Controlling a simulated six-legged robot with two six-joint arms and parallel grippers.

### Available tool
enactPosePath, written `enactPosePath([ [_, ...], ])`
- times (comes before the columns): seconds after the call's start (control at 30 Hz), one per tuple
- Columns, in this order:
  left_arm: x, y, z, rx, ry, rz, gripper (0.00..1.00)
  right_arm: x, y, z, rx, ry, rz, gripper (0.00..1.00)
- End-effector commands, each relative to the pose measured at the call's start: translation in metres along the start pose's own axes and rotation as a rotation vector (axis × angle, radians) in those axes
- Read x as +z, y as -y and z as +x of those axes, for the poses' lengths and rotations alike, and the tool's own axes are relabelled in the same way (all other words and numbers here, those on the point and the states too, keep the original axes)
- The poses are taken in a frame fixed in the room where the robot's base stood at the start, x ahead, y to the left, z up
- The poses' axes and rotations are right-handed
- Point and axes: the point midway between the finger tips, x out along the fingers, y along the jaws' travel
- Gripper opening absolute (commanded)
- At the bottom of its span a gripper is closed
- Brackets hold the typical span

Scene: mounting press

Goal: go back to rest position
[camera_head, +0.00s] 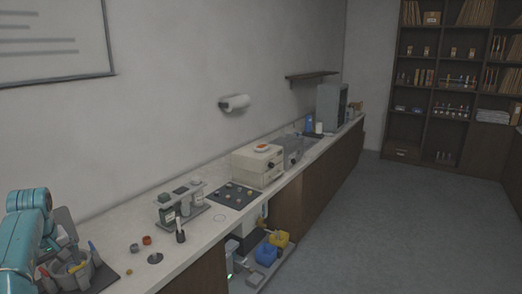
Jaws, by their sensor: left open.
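My left arm, teal, comes in at the lower left, above the near end of the counter. My left gripper (66,240) is grey and open, close over a round grey holder (75,275) with orange, yellow and blue-handled tools; I cannot tell whether they touch. Nothing shows held in it. My right gripper is not in view. A small grey and white press-like device (180,204) stands on the counter, well to the right of the gripper.
The pale counter (215,205) runs along the wall. It holds small round parts (147,240), a dark mat (235,195) with several pieces, and a cream box (257,165). Blue and yellow bins (278,240) sit below. The floor (400,230) at right is clear.

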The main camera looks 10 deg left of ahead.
Motion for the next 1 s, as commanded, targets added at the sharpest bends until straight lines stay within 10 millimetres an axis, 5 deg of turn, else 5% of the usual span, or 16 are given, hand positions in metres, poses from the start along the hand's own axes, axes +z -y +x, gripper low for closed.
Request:
enactPosePath([
  [0.43, 0.055, -0.031, 0.071, -0.174, 0.097, 0.197, 1.00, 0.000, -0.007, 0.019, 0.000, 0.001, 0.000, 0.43],
  [0.57, 0.081, -0.027, 0.119, -0.376, 0.072, 0.336, 1.00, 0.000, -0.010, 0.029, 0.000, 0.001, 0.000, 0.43],
  [0.73, 0.113, -0.030, 0.189, -0.649, -0.176, 0.589, 1.00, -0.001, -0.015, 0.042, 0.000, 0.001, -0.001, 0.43],
  [1.0, 0.195, -0.085, 0.265, -0.467, -0.540, 0.973, 1.00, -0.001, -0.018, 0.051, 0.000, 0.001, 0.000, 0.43],
])
